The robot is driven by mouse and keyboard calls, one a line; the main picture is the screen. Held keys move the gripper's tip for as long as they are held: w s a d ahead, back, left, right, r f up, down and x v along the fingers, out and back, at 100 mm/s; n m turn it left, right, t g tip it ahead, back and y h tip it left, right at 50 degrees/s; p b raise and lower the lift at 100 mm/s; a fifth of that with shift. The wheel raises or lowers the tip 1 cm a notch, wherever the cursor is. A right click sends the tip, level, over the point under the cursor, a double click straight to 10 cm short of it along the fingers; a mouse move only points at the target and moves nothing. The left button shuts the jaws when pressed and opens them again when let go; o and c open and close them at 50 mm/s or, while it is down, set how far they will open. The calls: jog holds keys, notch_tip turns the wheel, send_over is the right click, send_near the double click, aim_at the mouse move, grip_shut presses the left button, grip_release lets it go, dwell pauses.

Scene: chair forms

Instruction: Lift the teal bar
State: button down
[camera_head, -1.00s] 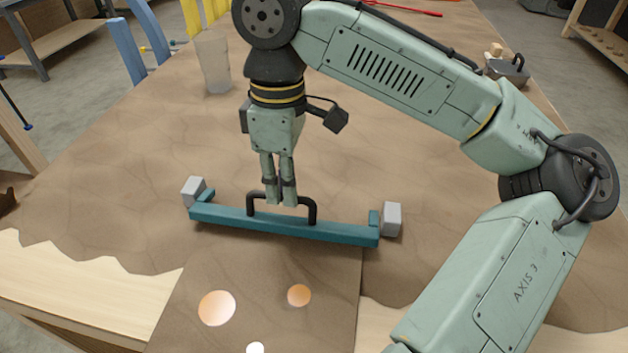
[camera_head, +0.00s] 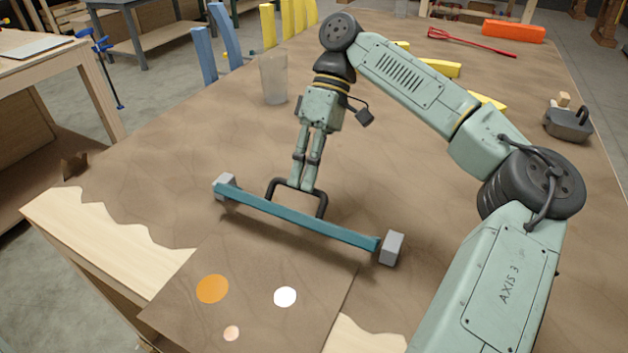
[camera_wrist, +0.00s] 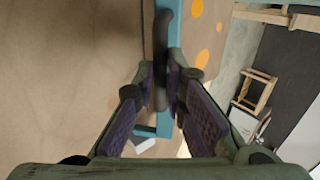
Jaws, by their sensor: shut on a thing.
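The teal bar (camera_head: 346,231) is long and narrow, with a black arched handle (camera_head: 324,206) on top, and slants down to the right in the head view. My gripper (camera_head: 303,187) is over the bar's middle, its fingers shut on the top of the handle. In the wrist view the handle (camera_wrist: 161,60) runs between the fingers (camera_wrist: 160,100), with the teal bar (camera_wrist: 164,124) behind it. Grey blocks stand at the bar's left end (camera_head: 226,180) and right end (camera_head: 391,248). I cannot tell whether the bar is clear of the table.
The brown-covered table (camera_head: 180,180) has free room left of the bar. A clear cup (camera_head: 273,78) stands behind. Yellow pieces (camera_head: 440,68), a red tool (camera_head: 470,42), an orange block (camera_head: 513,31) and a dark grey tool (camera_head: 568,122) lie farther back or right.

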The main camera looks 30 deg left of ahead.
jog(key=shift+w+f+g, duration=0.25)
jog(key=shift+w+g, duration=0.65)
jog(key=shift+g, duration=0.2)
jog(key=c, duration=1.7)
grip_release()
jog(key=shift+o, duration=0.2)
jog(key=shift+s, duration=0.1)
